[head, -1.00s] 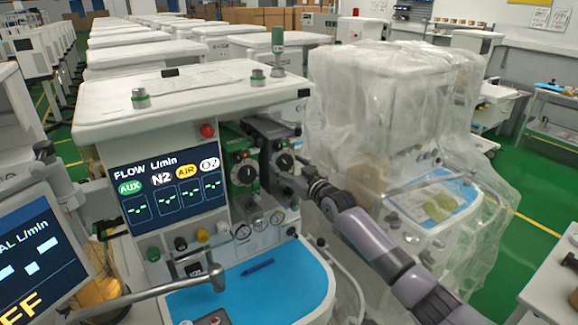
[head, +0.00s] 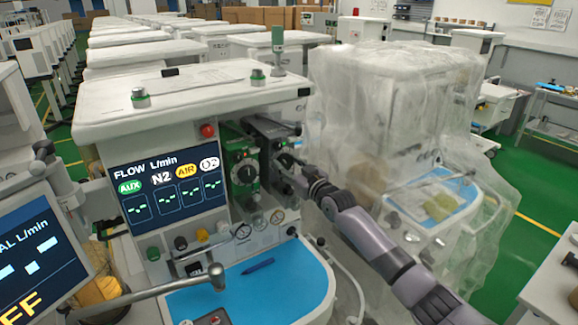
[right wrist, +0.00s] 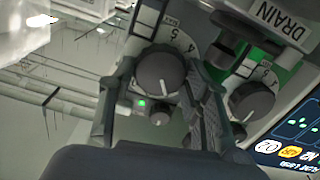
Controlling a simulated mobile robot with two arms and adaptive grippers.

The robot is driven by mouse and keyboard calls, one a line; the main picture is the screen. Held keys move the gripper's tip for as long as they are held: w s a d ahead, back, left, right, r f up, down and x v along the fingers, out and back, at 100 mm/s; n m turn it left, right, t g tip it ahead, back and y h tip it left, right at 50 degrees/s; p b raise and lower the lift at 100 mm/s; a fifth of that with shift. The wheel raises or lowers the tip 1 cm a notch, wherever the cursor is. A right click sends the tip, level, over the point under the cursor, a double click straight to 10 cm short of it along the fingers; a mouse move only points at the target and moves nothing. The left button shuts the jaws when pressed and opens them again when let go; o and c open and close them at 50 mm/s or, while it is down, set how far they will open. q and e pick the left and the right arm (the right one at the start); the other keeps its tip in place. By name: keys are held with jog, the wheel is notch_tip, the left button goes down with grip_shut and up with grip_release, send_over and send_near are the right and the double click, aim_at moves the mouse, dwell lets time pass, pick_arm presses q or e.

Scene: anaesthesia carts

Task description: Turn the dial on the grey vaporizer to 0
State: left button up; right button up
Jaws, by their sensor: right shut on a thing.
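The grey vaporizer (head: 262,130) is mounted on the front of the cart, right of the green vaporizer (head: 240,160). Its round dark dial (head: 285,160) faces forward. My right gripper (head: 291,173) is at this dial, coming in from the right. In the right wrist view, the dial (right wrist: 160,72) sits between the two fingers of my right gripper (right wrist: 158,80), which is shut on it. The numbers 4 and 5 show on the scale beside the dial. The exact setting cannot be read. My left gripper is not in view.
The green vaporizer's dial (right wrist: 251,101) is close beside the right finger. The flow screen (head: 165,186) is left of the vaporizers. A blue work surface (head: 285,280) with a pen (head: 258,265) lies below. A plastic-covered cart (head: 385,120) stands right, behind my arm.

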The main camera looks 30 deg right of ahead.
jog(key=shift+m, duration=0.3)
jog(key=shift+f+m+b, duration=0.1)
jog(key=shift+m+b, duration=0.75)
jog(key=shift+m, duration=0.35)
jog(key=shift+d+m+y+b, duration=0.1)
jog(key=shift+m+y+b, duration=0.35)
jog(key=shift+m, duration=1.35)
jog(key=o, duration=1.2)
